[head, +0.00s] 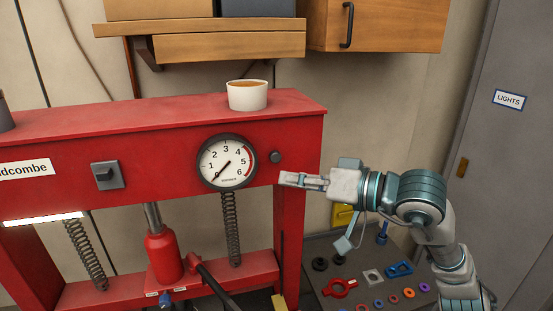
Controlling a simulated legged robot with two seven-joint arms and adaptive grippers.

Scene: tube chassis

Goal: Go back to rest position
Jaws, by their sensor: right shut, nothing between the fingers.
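My right gripper (304,181) shows in the head view, its arm coming in from the lower right. Its fingers are shut and empty. They point left, in front of the right post of the red press frame (110,135), just right of and below the round gauge (227,162). A small dark knob (276,157) sits just above the fingertips; I cannot tell whether they touch the frame. My left gripper is not in view.
A white cup (247,96) with brown content stands on the press's top beam. Below the arm, a dark board (329,296) holds several coloured rings and parts. A wall cabinet (390,25) hangs above. A grey locker (510,140) stands at right.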

